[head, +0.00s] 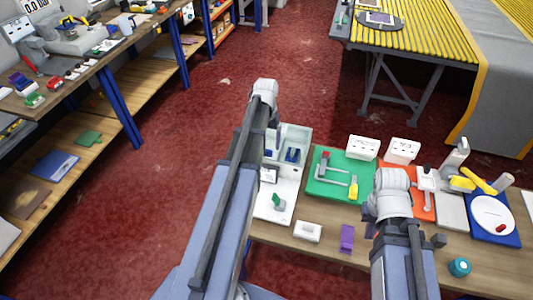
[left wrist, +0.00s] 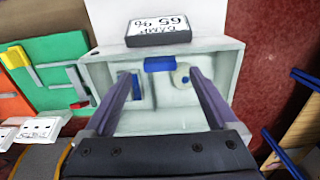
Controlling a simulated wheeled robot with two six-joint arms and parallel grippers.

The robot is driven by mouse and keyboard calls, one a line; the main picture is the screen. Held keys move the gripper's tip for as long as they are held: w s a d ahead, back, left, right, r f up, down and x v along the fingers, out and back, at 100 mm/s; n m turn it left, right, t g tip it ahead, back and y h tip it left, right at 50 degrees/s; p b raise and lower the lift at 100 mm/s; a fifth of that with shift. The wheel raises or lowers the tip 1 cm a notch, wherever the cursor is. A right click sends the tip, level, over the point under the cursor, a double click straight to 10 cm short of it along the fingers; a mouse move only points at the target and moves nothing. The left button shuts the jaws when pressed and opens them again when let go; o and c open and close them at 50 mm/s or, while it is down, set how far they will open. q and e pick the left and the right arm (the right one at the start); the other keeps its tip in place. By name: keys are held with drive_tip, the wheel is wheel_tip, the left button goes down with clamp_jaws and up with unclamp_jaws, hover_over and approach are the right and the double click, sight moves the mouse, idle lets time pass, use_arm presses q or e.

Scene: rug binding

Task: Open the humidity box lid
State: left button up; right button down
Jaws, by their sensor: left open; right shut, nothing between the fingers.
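The humidity box (head: 297,131) is a pale open-looking case at the back left of the bench, partly hidden by my left arm. In the left wrist view its walls (left wrist: 232,75) frame an inside with blue and white parts. A blue tab (left wrist: 160,64) sits at its middle edge near the display; I cannot tell whether a clear lid covers it. My left gripper (left wrist: 160,77) is open and empty over the box, its fingers either side of the tab, contact unclear. My right gripper (head: 371,230) is shut and empty, mostly hidden by my right arm.
A display reading DAMP 65 % (left wrist: 158,27) stands beside the box. A green mat (head: 326,186) with tools lies to the right, then an orange mat (head: 420,208). A purple block (head: 346,237), a white block (head: 307,231) and a teal jar (head: 459,267) stand near the front edge.

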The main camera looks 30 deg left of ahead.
use_arm(q)
wheel_tip(320, 180, down, 5)
drive_tip(key=b, duration=0.3)
drive_tip(key=shift+r+b, duration=0.2)
drive_tip(key=shift+b, duration=0.1)
clamp_jaws()
idle(0.4)
